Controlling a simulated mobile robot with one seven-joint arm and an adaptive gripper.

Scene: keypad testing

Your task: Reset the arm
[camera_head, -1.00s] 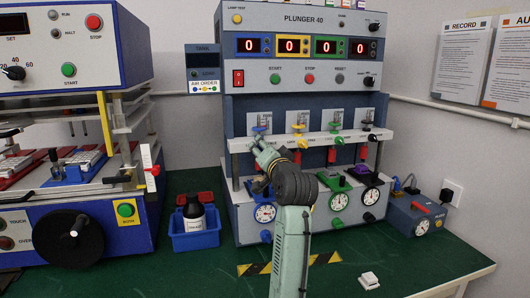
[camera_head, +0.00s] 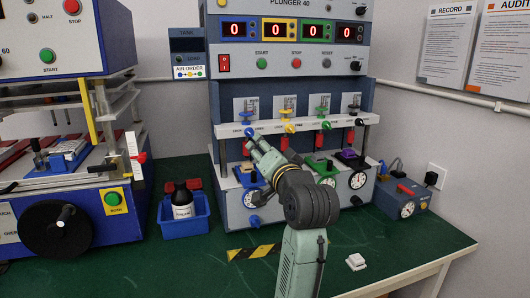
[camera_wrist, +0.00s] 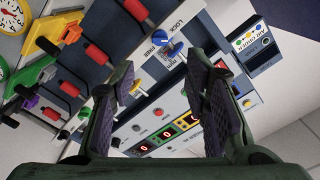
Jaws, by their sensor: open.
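My gripper (camera_head: 256,143) is in front of the left part of the Plunger 40 machine (camera_head: 292,95), just below the blue knob on its white bar. In the wrist view my gripper (camera_wrist: 172,95) has its two dark padded fingers wide apart, with nothing held between them. The blue knob (camera_wrist: 171,50) shows in the gap between the fingers, and a yellow knob (camera_wrist: 138,86) shows beside the left finger. My arm rises from the bottom of the head view and hides part of the machine's lower front.
A blue bin (camera_head: 184,220) with a dark bottle (camera_head: 182,201) stands left of the machine. A blue box (camera_head: 401,198) with a red handle stands at right. A small white block (camera_head: 356,261) lies on the green table (camera_head: 400,262). A press with a black handwheel (camera_head: 55,229) stands at far left.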

